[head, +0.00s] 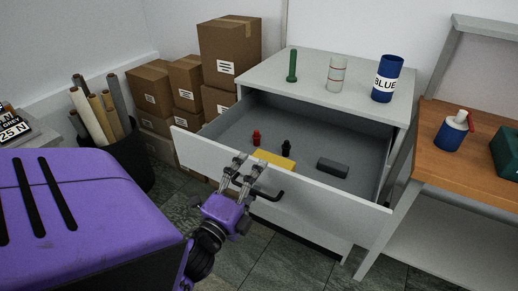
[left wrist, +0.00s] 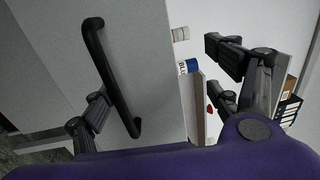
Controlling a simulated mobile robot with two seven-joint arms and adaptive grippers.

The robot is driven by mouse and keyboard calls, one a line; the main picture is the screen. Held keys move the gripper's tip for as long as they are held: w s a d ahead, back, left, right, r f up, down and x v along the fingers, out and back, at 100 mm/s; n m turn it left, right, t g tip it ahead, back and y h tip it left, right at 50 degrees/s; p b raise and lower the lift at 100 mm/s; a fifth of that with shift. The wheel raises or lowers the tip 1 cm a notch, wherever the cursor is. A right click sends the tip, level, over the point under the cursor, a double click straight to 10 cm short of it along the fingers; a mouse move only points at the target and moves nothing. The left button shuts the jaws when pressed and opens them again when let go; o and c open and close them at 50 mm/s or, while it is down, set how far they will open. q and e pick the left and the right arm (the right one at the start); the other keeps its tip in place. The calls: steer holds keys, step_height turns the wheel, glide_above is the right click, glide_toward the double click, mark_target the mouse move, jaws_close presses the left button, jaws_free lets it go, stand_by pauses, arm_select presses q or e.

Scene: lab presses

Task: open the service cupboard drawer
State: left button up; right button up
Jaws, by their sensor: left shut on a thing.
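The service cupboard (head: 345,222) is a pale grey unit with its top drawer standing well open. The drawer's white front (head: 330,192) faces me, and it also fills the middle of the left wrist view (left wrist: 150,50). Its dark bar handle (head: 270,195) shows large in the left wrist view (left wrist: 107,80). My left gripper (head: 244,171) is at the top edge of the drawer front, beside the handle, shut on the drawer. Its fingers lie to either side in the left wrist view; the exact contact is hidden. My right gripper is not in view.
The drawer holds a yellow block (head: 273,160), a grey block (head: 332,167) and small red and black pieces. A green post, a banded jar and a blue can (head: 387,80) stand on top. Cartons (head: 230,50) stand left, a wooden bench (head: 450,170) right. Floor shows in front.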

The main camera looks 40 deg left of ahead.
arm_select(q)
steer(key=shift+s+d+r, duration=0.2)
steer(key=shift+s+r, duration=0.45)
steer(key=shift+s, duration=0.35)
steer(key=shift+c, duration=0.4)
steer(key=shift+o, duration=0.2)
steer(key=shift+s+d+b, duration=0.1)
steer(key=shift+s+b, duration=0.25)
steer(key=shift+s, duration=0.05)
steer(key=shift+r+v, duration=0.15)
steer(key=shift+v, duration=0.45)
steer(key=shift+r+v, duration=0.15)
steer(key=shift+v, duration=0.45)
steer(key=c, duration=1.1)
steer(key=shift+s+d+f+b, duration=0.2)
steer(key=shift+s+b, duration=0.1)
steer(key=shift+s, duration=0.15)
steer(key=shift+s+d+f+b, duration=0.15)
steer(key=shift+s+f+b, duration=0.1)
steer(key=shift+s, duration=0.2)
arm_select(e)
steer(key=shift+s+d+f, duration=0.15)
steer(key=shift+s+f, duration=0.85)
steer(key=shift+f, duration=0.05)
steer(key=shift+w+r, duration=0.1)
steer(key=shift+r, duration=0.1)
